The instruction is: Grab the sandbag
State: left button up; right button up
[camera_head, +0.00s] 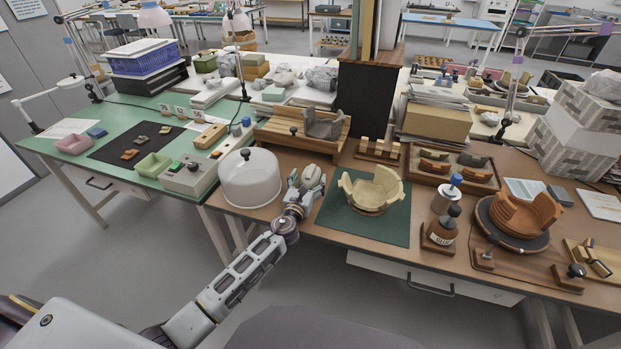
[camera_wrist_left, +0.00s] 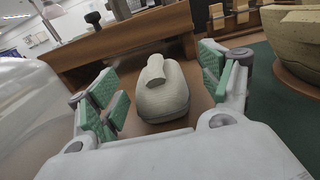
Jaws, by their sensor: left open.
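The sandbag (camera_wrist_left: 162,95) is a small, cream, rounded bag with a lump on top. In the left wrist view it stands on the brown table, between the green-padded fingers of my left gripper (camera_wrist_left: 160,98). Gaps show on both sides, so the fingers do not touch it. In the head view my left gripper (camera_head: 306,187) is low over the table, between the clear dome and the green mat. There the sandbag (camera_head: 311,175) is partly hidden by the fingers. My left gripper is open. My right gripper is not in view.
A clear dome (camera_head: 250,180) stands close on the left. A cream, partly rebuilt pot (camera_head: 373,190) sits on the green mat (camera_head: 340,220) at the right. A wooden rack (camera_head: 290,138) is just behind. A glue bottle (camera_head: 443,228) and an orange pot (camera_head: 522,215) are further right.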

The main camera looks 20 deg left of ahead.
aim_at(311, 168)
pick_arm(q)
jog(key=shift+w, duration=0.1)
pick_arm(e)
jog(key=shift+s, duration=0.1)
pick_arm(q)
jog(key=shift+w+a+r, duration=0.15)
jog(key=shift+w, duration=0.55)
jog(key=shift+w+a, duration=0.1)
jog(key=shift+w, duration=1)
jog(key=shift+w+r, duration=0.1)
jog(key=shift+w, duration=0.65)
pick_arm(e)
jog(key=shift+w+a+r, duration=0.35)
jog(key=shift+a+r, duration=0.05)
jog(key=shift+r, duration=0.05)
pick_arm(q)
jog(key=c, duration=1.5)
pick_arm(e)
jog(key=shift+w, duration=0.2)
pick_arm(q)
jog(key=shift+r, duration=0.15)
jog(key=shift+c, duration=0.2)
